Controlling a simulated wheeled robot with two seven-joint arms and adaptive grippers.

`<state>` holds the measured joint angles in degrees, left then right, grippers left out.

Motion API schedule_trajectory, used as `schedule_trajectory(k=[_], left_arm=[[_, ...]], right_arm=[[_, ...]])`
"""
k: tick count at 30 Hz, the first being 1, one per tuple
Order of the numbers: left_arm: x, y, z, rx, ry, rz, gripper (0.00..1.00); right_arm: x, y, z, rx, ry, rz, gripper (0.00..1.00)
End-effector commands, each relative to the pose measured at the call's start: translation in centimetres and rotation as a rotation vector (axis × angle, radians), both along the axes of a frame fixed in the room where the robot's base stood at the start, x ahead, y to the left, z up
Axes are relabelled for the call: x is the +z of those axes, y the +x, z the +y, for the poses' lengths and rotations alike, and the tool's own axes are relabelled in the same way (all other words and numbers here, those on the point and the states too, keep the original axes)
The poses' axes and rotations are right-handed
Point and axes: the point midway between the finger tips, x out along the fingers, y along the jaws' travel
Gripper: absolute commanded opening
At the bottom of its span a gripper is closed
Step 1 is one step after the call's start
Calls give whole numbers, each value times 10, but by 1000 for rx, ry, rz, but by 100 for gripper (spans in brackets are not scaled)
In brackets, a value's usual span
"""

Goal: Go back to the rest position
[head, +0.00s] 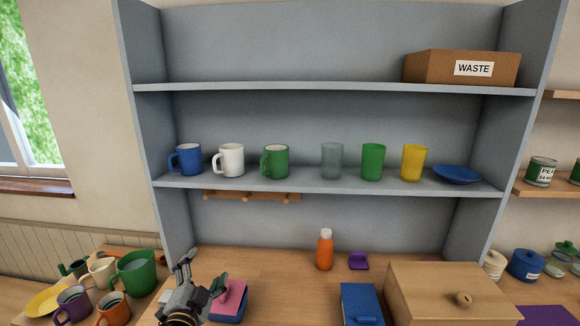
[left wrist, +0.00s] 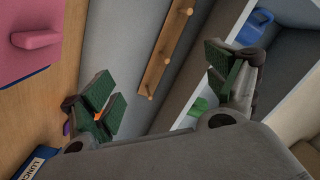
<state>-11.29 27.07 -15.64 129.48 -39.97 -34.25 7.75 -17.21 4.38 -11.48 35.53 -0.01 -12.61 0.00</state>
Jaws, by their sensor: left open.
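My left gripper (head: 203,273) is at the lower left of the head view, above the wooden counter (head: 280,265) and beside a pink-topped blue box (head: 230,298). Its fingers are spread and nothing is between them. In the left wrist view the two green-padded fingers (left wrist: 160,82) stand wide apart, with the back panel and a wooden peg rail (left wrist: 168,50) beyond them. The pink top (left wrist: 40,38) shows at the upper left there. My right gripper is not in view.
Several mugs (head: 230,160) and cups stand on the middle shelf (head: 330,186), with a blue plate (head: 457,175). An orange bottle (head: 325,252), a blue box (head: 361,303) and a wooden box (head: 450,288) stand on the counter. More mugs (head: 136,272) are at the left.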

Motion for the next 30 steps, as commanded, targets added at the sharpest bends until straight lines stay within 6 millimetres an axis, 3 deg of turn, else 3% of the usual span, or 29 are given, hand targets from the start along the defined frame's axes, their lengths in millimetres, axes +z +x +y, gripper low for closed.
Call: schedule_trajectory(k=[6, 14, 21, 30], left_arm=[[-50, -26, 22, 136, -163, 209, 88], [-112, -73, 34, 270, -331, 487, 88], [-164, -132, 29, 359, -464, 765, 88], [-197, -195, 13, 407, -567, 1028, 88]], right_arm=[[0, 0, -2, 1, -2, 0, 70], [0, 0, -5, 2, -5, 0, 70], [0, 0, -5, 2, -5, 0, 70], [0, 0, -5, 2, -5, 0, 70]])
